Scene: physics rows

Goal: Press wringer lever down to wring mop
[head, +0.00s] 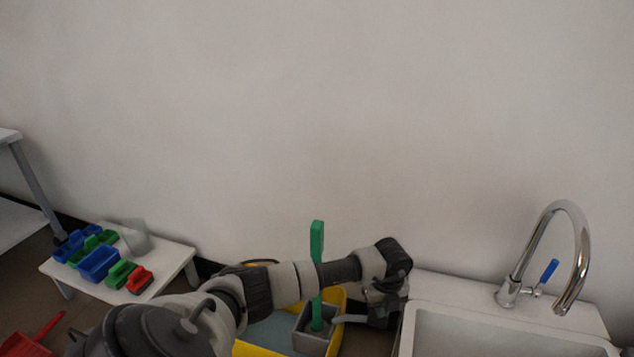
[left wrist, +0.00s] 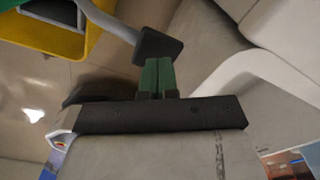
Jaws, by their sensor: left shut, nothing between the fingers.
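The yellow mop bucket (head: 262,343) stands on the floor left of the sink, partly hidden by my left arm. A grey wringer box (head: 308,341) sits in it, with a green upright handle (head: 317,240) rising from it. The grey wringer lever (head: 350,318) sticks out to the right. In the left wrist view the lever (left wrist: 112,22) ends in a dark block (left wrist: 158,46). My left gripper (left wrist: 157,64) is shut and empty, its green fingertips right at that block; I cannot tell whether they touch. My right gripper is not in view.
A white sink (head: 500,335) with a chrome tap (head: 585,250) stands close on the right of the gripper. A low white table (head: 170,262) with blue, green and red items is at the left. A red dustpan (head: 25,343) lies at the lower left. A wall closes the back.

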